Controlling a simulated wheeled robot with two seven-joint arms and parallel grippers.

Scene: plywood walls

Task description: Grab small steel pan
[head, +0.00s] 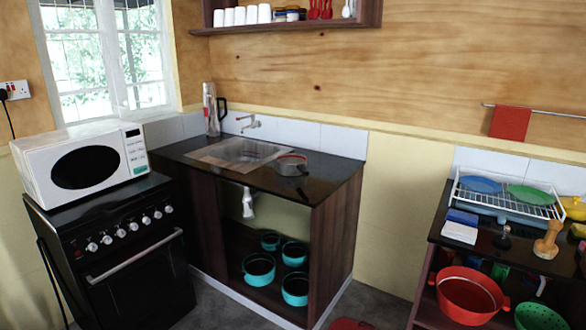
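A small round steel pan (291,167) sits on the dark countertop (322,180), just right of the sink (240,152). Neither of my grippers shows in the head view.
A tap (249,122) and a tall clear container (211,112) stand behind the sink. Several teal pots (258,270) sit on the shelf below. A black stove (125,250) with a white microwave (85,165) is at left. A dish rack (508,195) is at right.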

